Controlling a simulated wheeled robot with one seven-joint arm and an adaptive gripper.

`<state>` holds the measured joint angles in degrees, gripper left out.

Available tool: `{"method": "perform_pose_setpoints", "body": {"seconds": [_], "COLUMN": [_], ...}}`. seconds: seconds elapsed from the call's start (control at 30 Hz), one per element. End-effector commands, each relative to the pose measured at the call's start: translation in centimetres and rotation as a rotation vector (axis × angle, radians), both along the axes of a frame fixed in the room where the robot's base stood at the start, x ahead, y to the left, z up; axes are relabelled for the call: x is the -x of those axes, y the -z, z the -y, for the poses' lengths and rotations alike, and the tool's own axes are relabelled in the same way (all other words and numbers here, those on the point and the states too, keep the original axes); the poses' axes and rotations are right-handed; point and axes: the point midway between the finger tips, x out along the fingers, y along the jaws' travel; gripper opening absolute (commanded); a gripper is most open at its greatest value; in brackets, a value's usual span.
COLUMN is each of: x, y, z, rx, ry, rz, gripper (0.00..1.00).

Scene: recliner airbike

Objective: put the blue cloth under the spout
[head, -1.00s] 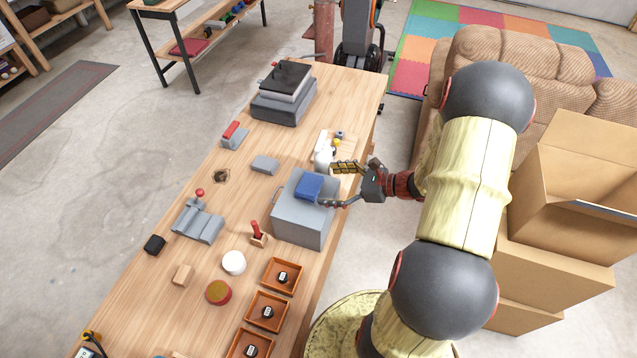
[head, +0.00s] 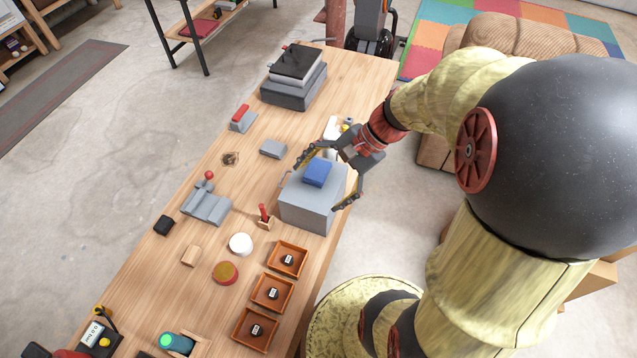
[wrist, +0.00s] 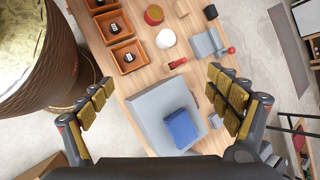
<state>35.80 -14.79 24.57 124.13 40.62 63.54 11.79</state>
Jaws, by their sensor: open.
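The blue cloth (head: 317,172), a folded block, lies on top of a grey box (head: 305,208) near the right edge of the workbench. In the wrist view the cloth (wrist: 181,130) sits on the box top, below and between the fingers. My gripper (head: 321,186) is open, with its fingers spread to either side of the cloth, above the box and not closed on it. A white object (head: 331,129) stands just behind the box, partly hidden by my gripper; I cannot tell whether it carries the spout.
A small grey block (head: 273,148) lies left of the box. A red-handled lever (head: 264,215) and orange trays (head: 288,259) stand nearer the front. A stacked dark device (head: 295,77) is at the back.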

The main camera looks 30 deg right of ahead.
Motion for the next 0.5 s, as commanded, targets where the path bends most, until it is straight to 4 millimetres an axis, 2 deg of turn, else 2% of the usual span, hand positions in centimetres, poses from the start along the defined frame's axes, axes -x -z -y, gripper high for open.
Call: {"method": "perform_pose_setpoints", "body": {"seconds": [0.03, 0.2, 0.4, 0.5], "x": [0.9, 4.0, 6.5, 7.1], "y": [-1.4, -5.3, -9.7, -11.3], "z": [-1.6, -4.1, -5.2, -5.4], "rx": [0.099, 0.419, 0.749, 0.861], "ry": [-0.123, -0.496, -0.845, -0.949], "rz": [0.046, 0.214, 0.433, 0.514], "gripper": [0.89, 0.89, 0.89, 0.89]}}
